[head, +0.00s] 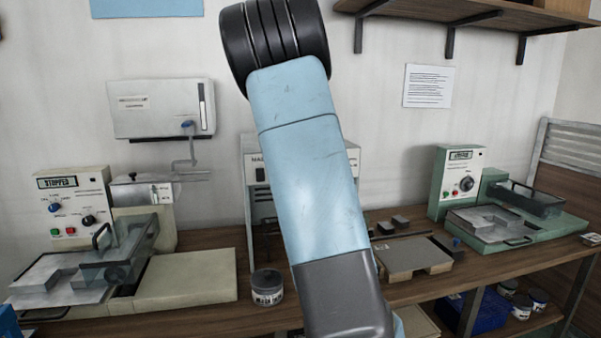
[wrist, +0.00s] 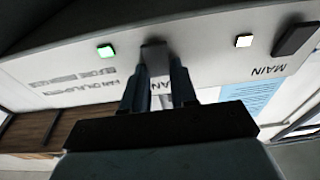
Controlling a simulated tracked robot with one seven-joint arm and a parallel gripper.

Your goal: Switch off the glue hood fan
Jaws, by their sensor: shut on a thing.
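The glue hood (head: 251,145) is a pale box at the back of the bench, mostly hidden behind my arm in the head view. Its panel (wrist: 215,65) fills the upper wrist view, with lettering upside down. A grey fan switch lever (wrist: 154,55) stands out of the panel, beside lettering of which "AN" shows. My gripper (wrist: 157,82) has its two fingers on either side of this lever and is shut on it. A green lamp (wrist: 105,50) is lit left of the lever. My gripper is hidden in the head view.
A dark switch (wrist: 296,40) marked MAIN and a pale lamp (wrist: 243,41) are right of the lever. A cream machine (head: 75,190) stands left and a green one (head: 455,180) right. A jar (head: 267,288) stands at the bench front.

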